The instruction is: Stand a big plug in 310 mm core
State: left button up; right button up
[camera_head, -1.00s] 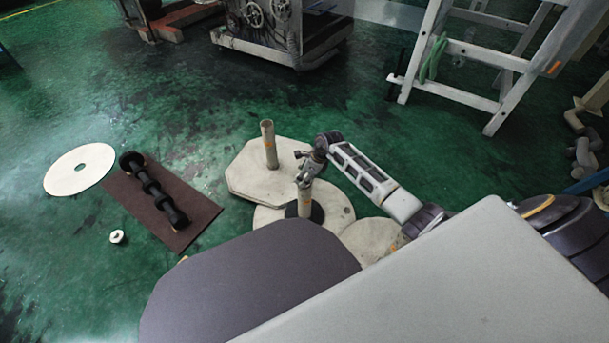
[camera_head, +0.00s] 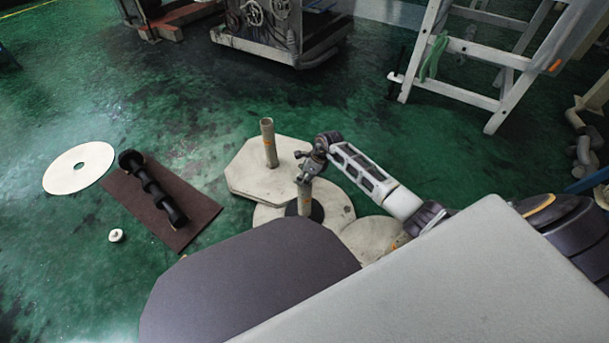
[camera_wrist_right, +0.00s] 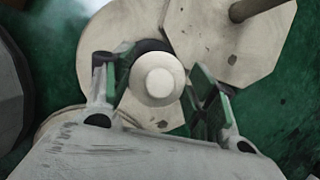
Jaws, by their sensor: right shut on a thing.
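My right gripper (camera_head: 307,174) is at the top of an upright beige core (camera_head: 304,205) that stands on a pale round base with a dark ring around its foot. In the right wrist view the gripper (camera_wrist_right: 157,82) has its fingers on both sides of a white, round-topped plug (camera_wrist_right: 158,76) and is shut on it. The gripper hides the plug in the head view, and I cannot tell how far it sits in the core. A second upright core (camera_head: 269,143) stands behind, on an octagonal pale base (camera_head: 245,180). My left gripper is not in view.
A small white plug (camera_head: 116,235) lies on the green floor at left, near a brown mat (camera_head: 192,231) with a black ridged roller (camera_head: 155,189). A white disc (camera_head: 62,171) lies beyond. A stepladder (camera_head: 435,50) and machine (camera_head: 300,50) stand at the back.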

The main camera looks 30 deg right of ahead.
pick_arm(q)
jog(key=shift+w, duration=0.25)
pick_arm(e)
jog(key=shift+f, duration=0.1)
jog(key=shift+f, duration=0.1)
pick_arm(q)
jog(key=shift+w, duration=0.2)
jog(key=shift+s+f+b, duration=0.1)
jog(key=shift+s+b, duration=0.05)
jog(key=shift+b, duration=0.15)
pick_arm(e)
jog(key=shift+f, duration=0.2)
jog(key=shift+f, duration=0.1)
jog(key=o, duration=1.1)
jog(key=shift+v, duration=1.1)
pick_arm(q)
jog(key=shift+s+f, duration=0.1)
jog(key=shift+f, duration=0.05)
pick_arm(e)
jog(key=v, duration=0.9)
jog(key=shift+r, duration=0.4)
